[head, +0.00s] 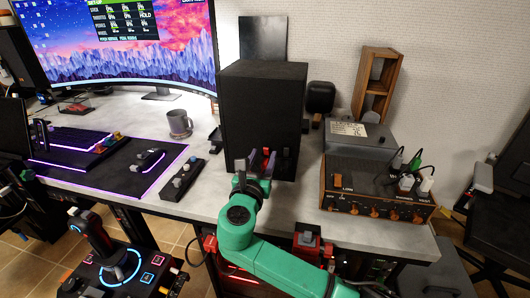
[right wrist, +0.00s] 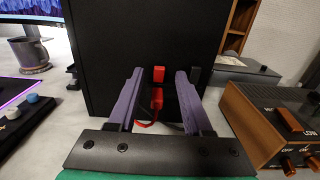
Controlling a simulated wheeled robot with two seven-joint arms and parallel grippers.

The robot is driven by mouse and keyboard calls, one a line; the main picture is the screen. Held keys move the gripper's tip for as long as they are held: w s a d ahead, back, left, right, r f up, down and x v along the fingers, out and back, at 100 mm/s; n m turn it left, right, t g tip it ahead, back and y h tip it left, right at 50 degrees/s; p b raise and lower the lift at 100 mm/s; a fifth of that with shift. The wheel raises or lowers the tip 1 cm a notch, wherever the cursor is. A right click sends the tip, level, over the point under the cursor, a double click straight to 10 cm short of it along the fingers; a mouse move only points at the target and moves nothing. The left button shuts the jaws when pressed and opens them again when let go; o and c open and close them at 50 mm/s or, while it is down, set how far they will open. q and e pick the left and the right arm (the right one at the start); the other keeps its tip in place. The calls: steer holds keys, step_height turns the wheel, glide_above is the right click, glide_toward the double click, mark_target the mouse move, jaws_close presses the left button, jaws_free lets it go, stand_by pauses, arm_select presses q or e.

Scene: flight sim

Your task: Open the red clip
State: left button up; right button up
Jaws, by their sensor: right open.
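A tall black box (head: 262,100) stands on the desk, and its face also fills the middle of the right wrist view (right wrist: 120,50). A red clip (right wrist: 158,74) sits on that face, with a second red piece and a thin red wire (right wrist: 156,100) just below it. My right gripper (head: 262,158) is in front of the box's lower face. In the right wrist view its two purple fingers (right wrist: 160,78) are apart, on either side of the red pieces, with nothing held between them. I cannot tell whether the fingertips touch the face. My left gripper is not in view.
A black clip (right wrist: 195,75) is just right of the right finger. A wood-sided device with orange knobs (head: 375,190) stands to the right. A mug (head: 180,124) and a small button strip (head: 183,180) are on the left. Desk between is clear.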

mark_target(266, 151)
steer(key=x, duration=0.2)
steer(key=shift+w+d, duration=0.1)
steer(key=shift+w, duration=0.25)
steer(key=shift+w+d, duration=0.1)
steer(key=shift+w, duration=0.1)
jaws_close()
steer(key=shift+f+b, duration=0.15)
steer(key=shift+b, duration=0.15)
steer(key=shift+s+f+t+b, duration=0.1)
steer(key=shift+f+t+b, duration=0.05)
steer(key=shift+t+b, duration=0.45)
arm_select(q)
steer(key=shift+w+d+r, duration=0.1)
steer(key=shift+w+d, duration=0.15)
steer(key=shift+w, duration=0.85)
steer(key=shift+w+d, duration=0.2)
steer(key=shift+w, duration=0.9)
arm_select(e)
jaws_free()
